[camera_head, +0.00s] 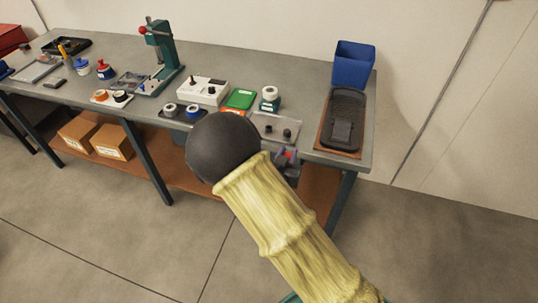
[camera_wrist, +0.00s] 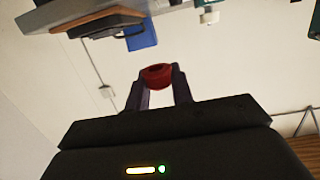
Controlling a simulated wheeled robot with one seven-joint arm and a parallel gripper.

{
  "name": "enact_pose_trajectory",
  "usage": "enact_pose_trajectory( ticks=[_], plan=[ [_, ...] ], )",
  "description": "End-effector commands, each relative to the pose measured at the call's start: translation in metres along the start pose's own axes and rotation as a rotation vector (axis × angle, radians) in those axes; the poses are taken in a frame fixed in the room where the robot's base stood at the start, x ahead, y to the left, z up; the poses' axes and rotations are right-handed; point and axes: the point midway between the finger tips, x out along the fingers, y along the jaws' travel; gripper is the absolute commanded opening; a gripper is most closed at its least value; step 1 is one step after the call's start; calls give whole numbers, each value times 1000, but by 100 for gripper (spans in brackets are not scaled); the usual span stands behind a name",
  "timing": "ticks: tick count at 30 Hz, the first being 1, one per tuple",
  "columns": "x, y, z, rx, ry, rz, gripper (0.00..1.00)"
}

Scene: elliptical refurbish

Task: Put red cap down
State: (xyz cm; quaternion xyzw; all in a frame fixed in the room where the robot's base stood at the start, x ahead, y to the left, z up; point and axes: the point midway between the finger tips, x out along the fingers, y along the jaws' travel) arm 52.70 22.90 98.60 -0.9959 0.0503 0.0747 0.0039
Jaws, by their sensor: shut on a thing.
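The red cap (camera_wrist: 158,75) is held between the two dark fingers of my gripper (camera_wrist: 161,83) in the wrist view. The fingers touch it on both sides, and it is in the air with wall behind it. In the head view my gripper (camera_head: 286,158) shows only in part in front of the table's front edge, mostly hidden behind my own arm. A bit of red shows at the fingers there. The grey workbench (camera_head: 308,98) runs across the head view.
A black tray (camera_head: 345,107) on a brown board and a blue bin (camera_head: 353,65) stand at the bench's right end. A green arbor press (camera_head: 160,58), white box (camera_head: 203,91), green tray (camera_head: 240,99) and several small jars crowd the middle. Cardboard boxes (camera_head: 95,137) sit on the lower shelf.

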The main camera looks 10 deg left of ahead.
Motion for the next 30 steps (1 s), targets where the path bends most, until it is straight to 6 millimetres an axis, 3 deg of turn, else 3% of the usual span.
enact_pose_trajectory(
  ticks=[5,10,18,24,30],
  plan=[
    [27,46,19,-8,-4,0,0],
    [51,107,51,-14,-6,-18,0],
    [58,191,106,-18,-8,-70,0],
    [52,223,130,-16,-3,-96,0],
    [51,226,132,-15,1,-105,0]
  ],
)
